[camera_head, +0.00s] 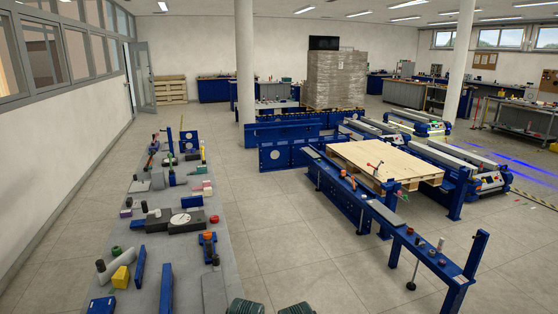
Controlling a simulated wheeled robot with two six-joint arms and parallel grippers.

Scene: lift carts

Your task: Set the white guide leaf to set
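I cannot make out a white guide leaf for certain in the head view. A long blue steel frame (427,252) with small knobs and levers on its top stands at the right. A wooden pallet deck (378,161) lies behind it, between blue rails. A small red-tipped lever (375,167) stands up at the pallet's near side. Neither of my grippers can be recognised in this view.
A long grey bench (235,277) at the left carries many loose parts, including a dark block with a white dial (181,219) and a yellow block (121,277). Open floor (285,235) lies between bench and frame. A wrapped stack (335,80) stands behind.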

